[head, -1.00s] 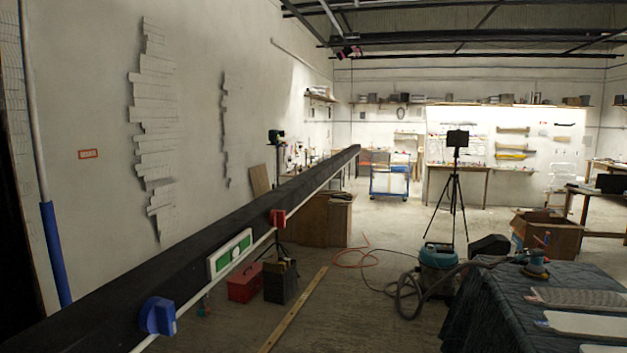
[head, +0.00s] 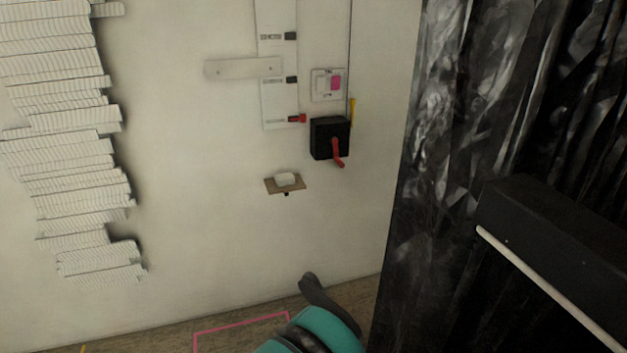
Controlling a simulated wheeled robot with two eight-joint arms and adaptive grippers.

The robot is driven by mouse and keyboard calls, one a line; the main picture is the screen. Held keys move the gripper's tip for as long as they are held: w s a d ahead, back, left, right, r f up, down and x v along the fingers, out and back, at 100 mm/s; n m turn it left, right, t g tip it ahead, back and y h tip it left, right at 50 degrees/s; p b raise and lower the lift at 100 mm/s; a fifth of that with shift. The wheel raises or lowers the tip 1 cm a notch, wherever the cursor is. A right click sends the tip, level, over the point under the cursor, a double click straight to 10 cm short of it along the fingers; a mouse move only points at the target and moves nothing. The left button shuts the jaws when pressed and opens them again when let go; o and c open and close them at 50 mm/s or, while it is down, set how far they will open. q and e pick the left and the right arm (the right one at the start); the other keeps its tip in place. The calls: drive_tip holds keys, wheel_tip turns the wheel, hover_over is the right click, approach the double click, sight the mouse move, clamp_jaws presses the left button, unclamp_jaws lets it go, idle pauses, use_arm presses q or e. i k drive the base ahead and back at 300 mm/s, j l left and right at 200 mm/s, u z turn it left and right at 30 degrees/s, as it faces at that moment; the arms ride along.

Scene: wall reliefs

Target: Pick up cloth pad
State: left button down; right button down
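A small off-white block-like pad (head: 285,179), which looks like the cloth pad, rests on a small brown wall shelf (head: 270,187). The shelf is fixed to the pale wall, below and left of a black box with a red handle. I cannot make out the pad's fabric at this size. Neither of my grippers is in view.
A black switch box (head: 326,139) with a red handle and a white vertical panel (head: 276,108) are above the shelf. Stacked white relief strips (head: 70,150) cover the left wall. Dark sheeting (head: 440,130) and a black beam (head: 560,240) block the right. A teal rounded object (head: 325,332) is below.

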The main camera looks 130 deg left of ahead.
sight(286, 178)
drive_tip(key=u, duration=4.65)
drive_tip(key=i+j+z, duration=0.35)
drive_tip(key=i+j, duration=0.5)
drive_tip(key=i, duration=0.35)
drive_tip(key=i+j+z, duration=0.4)
drive_tip(key=i+j, duration=1)
drive_tip(key=i+z, duration=0.05)
drive_tip(key=i, duration=0.05)
